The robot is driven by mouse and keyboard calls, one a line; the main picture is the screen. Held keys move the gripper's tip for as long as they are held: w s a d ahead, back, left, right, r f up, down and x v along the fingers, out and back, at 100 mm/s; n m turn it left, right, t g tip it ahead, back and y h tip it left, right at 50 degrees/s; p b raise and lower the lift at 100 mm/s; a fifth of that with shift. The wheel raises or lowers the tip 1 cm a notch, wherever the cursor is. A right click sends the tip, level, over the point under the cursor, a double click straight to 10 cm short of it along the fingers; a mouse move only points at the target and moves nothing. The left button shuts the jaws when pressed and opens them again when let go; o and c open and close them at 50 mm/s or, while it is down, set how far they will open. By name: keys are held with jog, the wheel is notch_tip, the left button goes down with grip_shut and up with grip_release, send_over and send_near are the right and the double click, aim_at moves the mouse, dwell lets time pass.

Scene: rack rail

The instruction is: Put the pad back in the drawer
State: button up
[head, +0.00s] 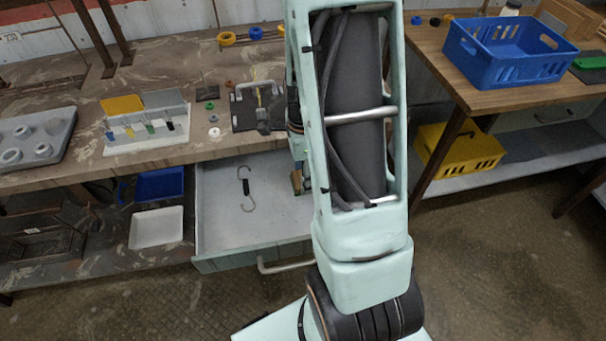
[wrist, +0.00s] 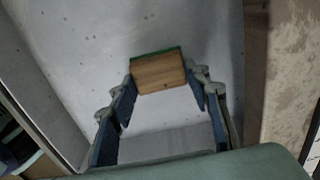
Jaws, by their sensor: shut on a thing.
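The pad (wrist: 157,73) is a small wooden block with a green layer along its far edge. It sits between the fingertips of my gripper (wrist: 162,84), which is shut on it. In the wrist view the pad is over the pale grey floor of the open drawer (head: 222,230); I cannot tell whether it touches that floor. In the head view my arm hides most of the gripper, and only a small brownish part, perhaps the pad (head: 296,182), shows at the arm's left edge over the drawer's right side.
A black and metal double hook (head: 246,187) lies in the drawer, left of the middle. The drawer's left floor is otherwise clear. A blue crate (head: 510,65) stands on the right table.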

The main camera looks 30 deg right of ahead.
jog(key=shift+f, duration=0.2)
jog(key=o, duration=1.1)
jog(key=shift+r, duration=0.1)
jog(key=shift+o, duration=0.2)
notch_tip(320, 180, up, 12)
jog(key=p, duration=0.2)
jog(key=shift+r, duration=0.15)
jog(key=shift+w, duration=0.1)
